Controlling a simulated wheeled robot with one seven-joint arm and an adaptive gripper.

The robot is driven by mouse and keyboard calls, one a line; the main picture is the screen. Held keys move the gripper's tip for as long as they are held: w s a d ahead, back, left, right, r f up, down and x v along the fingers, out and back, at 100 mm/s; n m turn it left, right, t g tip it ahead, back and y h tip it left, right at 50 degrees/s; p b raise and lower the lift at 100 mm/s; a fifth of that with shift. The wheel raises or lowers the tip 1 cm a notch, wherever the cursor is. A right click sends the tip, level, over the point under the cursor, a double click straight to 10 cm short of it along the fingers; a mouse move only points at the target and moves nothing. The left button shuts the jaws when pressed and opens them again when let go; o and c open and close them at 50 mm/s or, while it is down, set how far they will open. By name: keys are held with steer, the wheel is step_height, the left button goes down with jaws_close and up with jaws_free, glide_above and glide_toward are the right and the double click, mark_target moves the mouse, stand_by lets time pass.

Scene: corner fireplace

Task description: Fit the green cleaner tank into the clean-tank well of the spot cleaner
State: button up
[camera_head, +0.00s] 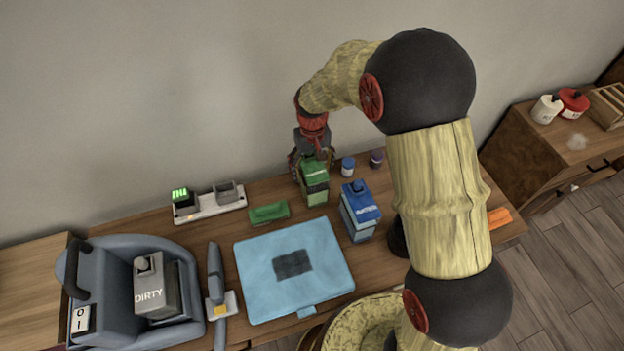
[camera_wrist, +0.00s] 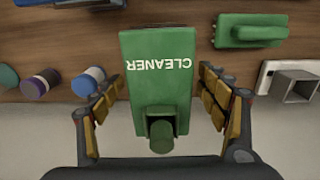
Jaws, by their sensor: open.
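The green cleaner tank (camera_head: 315,184) stands upright at the back of the table. In the wrist view the tank (camera_wrist: 160,85) shows its white CLEANER label and a round green cap facing me. My gripper (camera_head: 312,160) is at the tank's back side; in the wrist view its open fingers (camera_wrist: 160,100) lie on either side of the tank, with visible gaps. The blue-grey spot cleaner (camera_head: 95,285) is at the front left, holding a grey tank marked DIRTY (camera_head: 150,295). I cannot clearly make out the clean-tank well.
A blue carton (camera_head: 360,213) stands right of the tank, near small bottles (camera_head: 347,167). A green brush-like block (camera_head: 268,212) and a white dock (camera_head: 210,205) lie left. A light-blue mat (camera_head: 260,260) and a grey hand tool (camera_head: 216,280) lie between tank and spot cleaner.

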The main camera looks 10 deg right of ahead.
step_height(320, 180, down, 3)
steer(key=shift+f+b, duration=0.1)
steer(key=shift+b, duration=0.25)
steer(key=c, duration=0.3)
steer(key=shift+w, duration=0.1)
steer(key=c, duration=1.4)
